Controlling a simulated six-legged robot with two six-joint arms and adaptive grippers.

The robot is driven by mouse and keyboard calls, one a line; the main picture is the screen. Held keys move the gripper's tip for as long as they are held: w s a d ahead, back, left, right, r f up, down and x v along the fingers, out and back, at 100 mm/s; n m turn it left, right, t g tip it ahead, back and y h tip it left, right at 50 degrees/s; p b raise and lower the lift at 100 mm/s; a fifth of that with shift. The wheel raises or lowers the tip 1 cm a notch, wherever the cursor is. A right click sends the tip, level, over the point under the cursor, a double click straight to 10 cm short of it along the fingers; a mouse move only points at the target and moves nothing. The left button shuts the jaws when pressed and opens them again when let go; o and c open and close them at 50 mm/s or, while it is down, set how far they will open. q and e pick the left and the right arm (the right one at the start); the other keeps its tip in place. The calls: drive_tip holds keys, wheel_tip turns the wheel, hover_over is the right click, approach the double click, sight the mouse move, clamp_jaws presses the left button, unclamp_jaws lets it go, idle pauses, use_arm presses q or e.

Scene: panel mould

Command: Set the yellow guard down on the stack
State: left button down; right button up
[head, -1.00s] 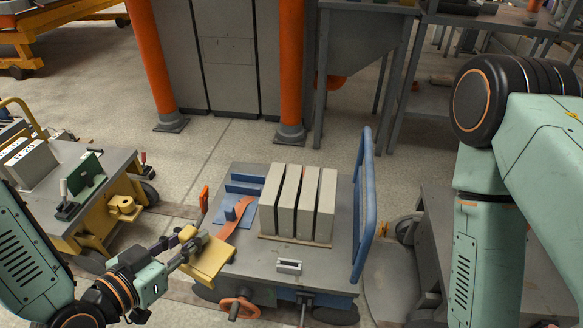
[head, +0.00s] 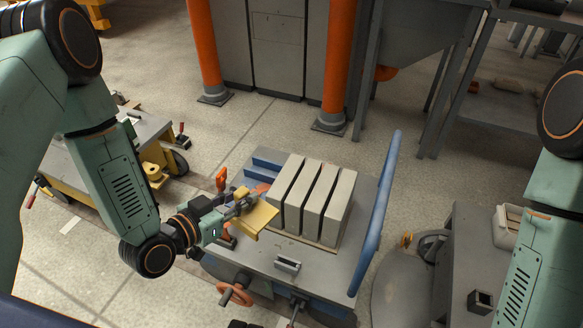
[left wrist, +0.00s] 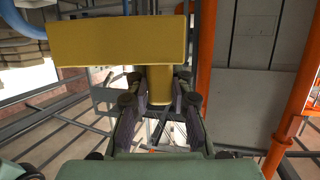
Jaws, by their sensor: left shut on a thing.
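My left gripper (head: 243,202) is shut on the yellow guard (head: 259,217). The guard is a flat yellow plate with a rounded grip piece. In the left wrist view the guard (left wrist: 118,42) spans the top of the picture, its grip piece between the fingers (left wrist: 160,98). In the head view the guard is just left of the stack (head: 312,196), a row of several upright light-grey blocks on the cart. I cannot tell whether the guard touches the nearest block. My right gripper is not in view; only part of that arm shows at the right edge.
The blocks stand on a grey cart (head: 330,270) with a blue push rail (head: 377,215) at its right and an orange handwheel (head: 236,294) in front. A small light-grey block (head: 287,265) lies on the cart's near part. Blue brackets (head: 268,162) stand behind left.

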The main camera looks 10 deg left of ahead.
use_arm(q)
drive_tip(key=w+d+f+y+p, duration=0.15)
drive_tip(key=w+f, duration=0.25)
drive_tip(key=w, duration=0.5)
drive_tip(key=n, duration=0.1)
hover_over(289, 203)
drive_tip(key=shift+t, duration=0.3)
wheel_tip(289, 203, down, 9)
drive_tip(key=b, duration=0.7)
drive_tip(key=shift+f, duration=0.1)
drive_tip(key=shift+f+b, duration=0.55)
drive_tip(key=shift+b, duration=0.1)
drive_tip(key=c, duration=1.1)
unclamp_jaws()
